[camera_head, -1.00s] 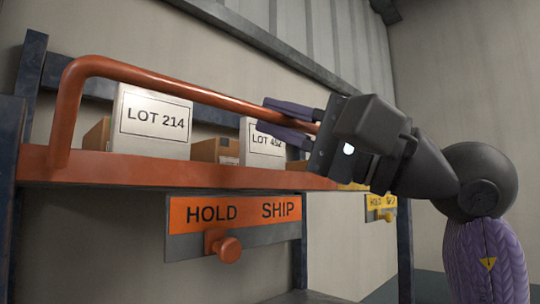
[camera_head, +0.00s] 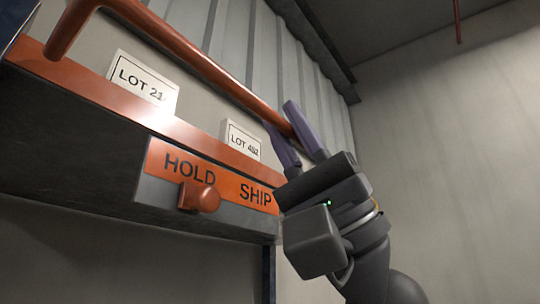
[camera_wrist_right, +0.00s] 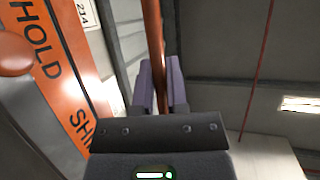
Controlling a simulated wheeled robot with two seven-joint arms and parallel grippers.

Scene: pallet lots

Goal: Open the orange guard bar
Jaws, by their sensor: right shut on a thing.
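The orange guard bar (camera_head: 190,53) runs across the upper part of the head view, above the orange shelf edge (camera_head: 95,85), with its bent left end coming down to that edge. My right gripper (camera_head: 292,130) is shut on the bar near its right end, with the purple fingers on either side of it. In the right wrist view the bar (camera_wrist_right: 153,40) passes between the fingers (camera_wrist_right: 161,85). My left gripper is not in view.
Boxes labelled LOT 214 (camera_head: 142,82) and LOT 452 (camera_head: 241,140) stand behind the shelf edge. Below it is an orange HOLD/SHIP plate (camera_head: 225,182) with an orange knob (camera_head: 199,197). The space right of my right arm looks clear up to the wall.

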